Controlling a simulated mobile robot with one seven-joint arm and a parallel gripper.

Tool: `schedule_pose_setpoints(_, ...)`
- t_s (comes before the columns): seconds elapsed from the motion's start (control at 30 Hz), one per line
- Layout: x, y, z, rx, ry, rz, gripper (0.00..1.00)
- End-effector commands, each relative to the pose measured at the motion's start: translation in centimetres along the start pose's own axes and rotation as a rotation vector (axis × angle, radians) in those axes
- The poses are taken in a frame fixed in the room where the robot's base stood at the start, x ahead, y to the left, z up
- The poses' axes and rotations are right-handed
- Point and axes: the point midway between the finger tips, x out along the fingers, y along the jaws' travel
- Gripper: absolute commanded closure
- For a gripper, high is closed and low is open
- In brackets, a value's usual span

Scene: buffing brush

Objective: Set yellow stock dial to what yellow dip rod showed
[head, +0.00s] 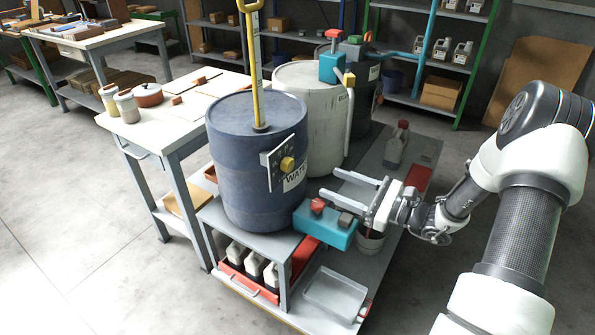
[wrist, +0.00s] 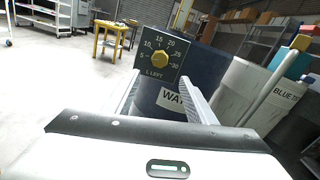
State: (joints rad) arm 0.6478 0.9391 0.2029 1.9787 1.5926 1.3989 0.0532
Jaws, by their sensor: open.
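The yellow stock dial (head: 287,164) is a yellow knob on a dark plate fixed to the side of a blue drum (head: 250,185) labelled WATER. In the wrist view the dial (wrist: 160,60) shows numbers from 5 to 30 and the words L LEFT; where the knob points is too small to tell. The yellow dip rod (head: 257,90) stands upright in the drum's top, with a scale strip along its upper part; no reading is legible. My gripper (head: 328,183) is open and empty, right of the dial and apart from it. In the wrist view its fingers (wrist: 160,88) point toward the dial.
A teal box with a red knob (head: 325,222) sits just below my gripper. A whitish drum (head: 315,110) with a pale pipe and a dark drum stand behind. A bottle (head: 396,145) stands on the trolley at right. A white-topped table (head: 170,125) is at left.

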Motion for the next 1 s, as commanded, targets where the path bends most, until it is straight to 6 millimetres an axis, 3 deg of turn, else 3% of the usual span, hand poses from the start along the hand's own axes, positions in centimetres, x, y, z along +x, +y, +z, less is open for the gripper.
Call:
schedule_pose_setpoints(0.3, 7.2, 0.2, -0.1, -0.002, -0.001, 0.005, 0.49)
schedule_pose_setpoints(0.5, 10.5, 0.1, -0.1, -0.002, 0.000, 0.004, 0.49)
schedule_pose_setpoints(0.7, 12.0, 0.1, 0.0, -0.001, 0.000, 0.002, 0.49)
schedule_pose_setpoints(1.0, 12.2, 0.1, 0.0, -0.001, 0.001, 0.002, 0.49)
